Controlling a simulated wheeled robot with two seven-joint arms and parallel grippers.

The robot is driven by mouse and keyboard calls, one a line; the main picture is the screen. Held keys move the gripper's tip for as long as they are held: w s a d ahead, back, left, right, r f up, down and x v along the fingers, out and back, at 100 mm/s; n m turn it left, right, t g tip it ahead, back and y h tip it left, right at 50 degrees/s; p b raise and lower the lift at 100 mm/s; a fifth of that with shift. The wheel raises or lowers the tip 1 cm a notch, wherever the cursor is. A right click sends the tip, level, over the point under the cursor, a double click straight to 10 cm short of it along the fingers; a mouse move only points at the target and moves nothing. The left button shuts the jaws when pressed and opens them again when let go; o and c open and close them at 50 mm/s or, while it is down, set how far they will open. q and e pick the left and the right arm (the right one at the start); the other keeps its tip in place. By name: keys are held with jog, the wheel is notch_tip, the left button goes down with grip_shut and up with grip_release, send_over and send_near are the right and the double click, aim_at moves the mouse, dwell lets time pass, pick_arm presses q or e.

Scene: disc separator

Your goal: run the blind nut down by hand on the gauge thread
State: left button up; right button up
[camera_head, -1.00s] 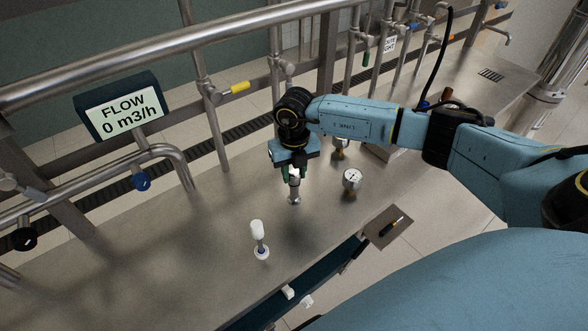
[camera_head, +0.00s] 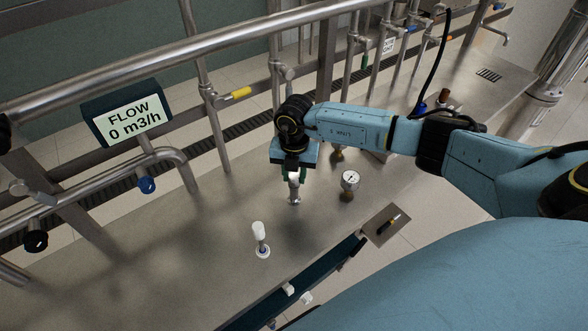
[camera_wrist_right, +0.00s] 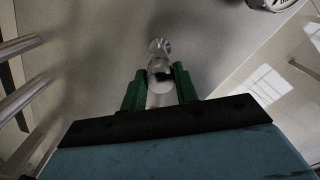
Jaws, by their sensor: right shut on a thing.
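My right gripper (camera_head: 292,175) points down over the bench, its green fingers shut on a pale, short cylindrical piece that looks like the blind nut (camera_wrist_right: 160,90). In the head view, the held piece sits at the top of a small upright metal fitting (camera_head: 295,196), which may be the gauge thread. In the right wrist view, the metal fitting (camera_wrist_right: 159,47) shows just beyond the fingertips, in line with the held piece. I cannot tell how far the two are engaged; the fingers hide part of the contact. My left gripper is out of view.
A round dial gauge (camera_head: 350,181) stands right of the gripper. A white-topped piece (camera_head: 259,232) stands on a round base at front left. Pipes and a flow display (camera_head: 127,118) line the back. A small plate with a screwdriver-like tool (camera_head: 388,226) lies front right.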

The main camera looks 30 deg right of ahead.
jog(key=shift+r, duration=0.1)
jog(key=shift+r+m+p, duration=0.1)
jog(key=shift+m+p, duration=0.7)
jog(key=shift+m, duration=0.4)
jog(key=shift+m+p, duration=0.45)
jog(key=shift+m, duration=0.35)
grip_shut()
jog(key=o, duration=1.2)
grip_release()
jog(key=shift+s+f, duration=0.1)
jog(key=shift+f, duration=0.1)
jog(key=shift+c, duration=0.2)
